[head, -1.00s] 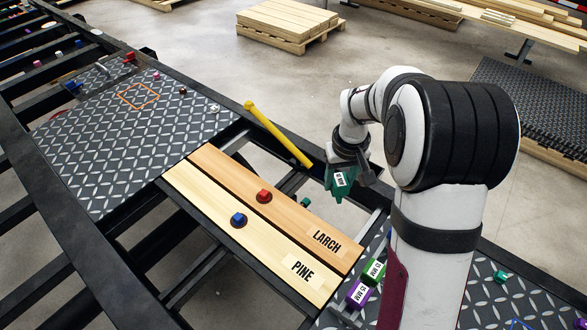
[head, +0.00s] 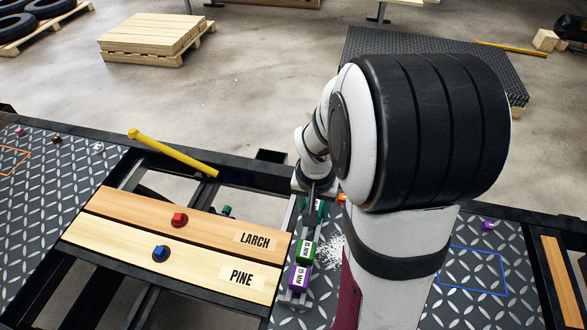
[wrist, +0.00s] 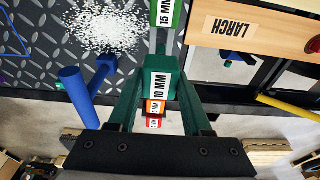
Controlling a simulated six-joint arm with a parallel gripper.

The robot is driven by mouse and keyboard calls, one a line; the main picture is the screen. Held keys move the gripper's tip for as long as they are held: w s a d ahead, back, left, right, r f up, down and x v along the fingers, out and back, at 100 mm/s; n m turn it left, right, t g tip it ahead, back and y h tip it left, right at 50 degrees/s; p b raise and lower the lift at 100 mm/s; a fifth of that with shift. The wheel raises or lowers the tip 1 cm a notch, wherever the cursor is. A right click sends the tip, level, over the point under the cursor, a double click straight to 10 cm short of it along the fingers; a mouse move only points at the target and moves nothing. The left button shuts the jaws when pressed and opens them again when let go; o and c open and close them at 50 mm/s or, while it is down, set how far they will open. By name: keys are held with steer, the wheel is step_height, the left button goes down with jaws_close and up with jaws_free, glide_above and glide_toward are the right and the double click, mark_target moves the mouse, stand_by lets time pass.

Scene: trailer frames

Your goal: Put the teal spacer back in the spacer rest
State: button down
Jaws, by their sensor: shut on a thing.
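The teal spacer (wrist: 160,88), labelled 10 MM, is between the dark green fingers of my gripper (wrist: 160,76) in the wrist view. My gripper is shut on it. In the head view the teal spacer (head: 319,207) shows only in part, below my wrist and beside my arm. The spacer rest (head: 292,222) is a grey rail holding a green 15 MM spacer (head: 306,251) and a purple spacer (head: 299,278). The teal spacer is in line with this row, at its far end. I cannot tell whether it touches the rest. Orange (wrist: 154,106) and red (wrist: 153,122) labelled spacers show beyond it.
The larch (head: 210,222) and pine (head: 190,262) boards lie left of the rest, with a red knob and a blue knob. White granules (head: 333,251) lie on the tread plate beside the rest. A yellow bar (head: 172,153) lies behind the boards.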

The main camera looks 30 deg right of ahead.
steer(key=shift+f, duration=1.8)
steer(key=shift+f, duration=1.9)
steer(key=shift+c, duration=1.3)
jaws_free()
step_height(320, 180, up, 16)
steer(key=s+a, duration=0.1)
steer(key=shift+s+a+f, duration=0.25)
steer(key=shift+s+a, duration=0.1)
steer(key=shift+a, duration=0.15)
